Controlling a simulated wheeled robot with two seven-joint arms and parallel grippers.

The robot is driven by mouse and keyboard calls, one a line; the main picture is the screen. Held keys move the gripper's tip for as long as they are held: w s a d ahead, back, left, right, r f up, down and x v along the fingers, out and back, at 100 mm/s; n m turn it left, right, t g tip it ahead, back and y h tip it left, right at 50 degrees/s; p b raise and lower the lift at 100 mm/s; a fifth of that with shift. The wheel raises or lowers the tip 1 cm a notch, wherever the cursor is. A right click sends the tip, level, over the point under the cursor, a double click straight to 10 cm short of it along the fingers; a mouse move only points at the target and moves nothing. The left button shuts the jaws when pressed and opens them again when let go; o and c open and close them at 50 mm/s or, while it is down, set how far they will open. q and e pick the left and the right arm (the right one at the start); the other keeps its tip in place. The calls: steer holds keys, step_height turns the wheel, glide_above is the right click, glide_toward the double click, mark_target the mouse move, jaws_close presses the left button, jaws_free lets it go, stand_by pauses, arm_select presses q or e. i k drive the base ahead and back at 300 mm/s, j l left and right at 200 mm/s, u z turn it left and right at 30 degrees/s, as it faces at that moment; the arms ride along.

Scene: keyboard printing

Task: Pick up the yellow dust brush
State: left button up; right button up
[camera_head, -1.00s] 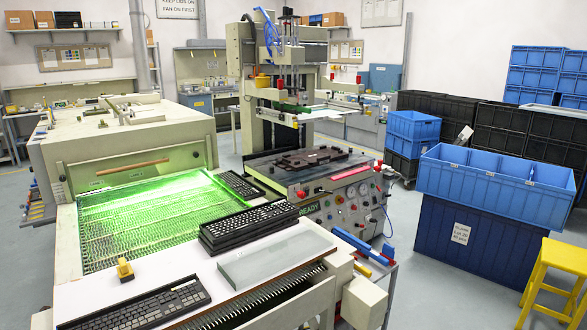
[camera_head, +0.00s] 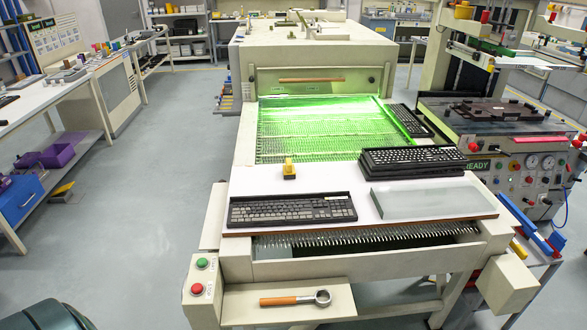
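A small yellow dust brush (camera_head: 289,169) stands on the white work surface (camera_head: 250,184) at the front of the machine. Neither of my grippers is in view.
Stacked keyboards (camera_head: 412,160) and a glass plate (camera_head: 425,200) lie to the brush's right. A wooden-handled tool (camera_head: 296,299) lies on a lower shelf. Red and green buttons (camera_head: 199,275) are at the front left corner. Floor to the left is clear.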

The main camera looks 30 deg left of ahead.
mark_target(289, 171)
steer(key=j, duration=0.55)
steer(key=j+z, duration=0.1)
steer(key=j, duration=0.45)
steer(key=k+j, duration=0.1)
steer(key=j, duration=0.45)
steer(key=k+j+z, duration=0.1)
steer(key=j, duration=1)
steer(key=k+j+z, duration=0.1)
steer(key=j, duration=0.4)
steer(key=k+j, duration=0.1)
steer(key=j, duration=0.45)
steer(key=z, duration=0.05)
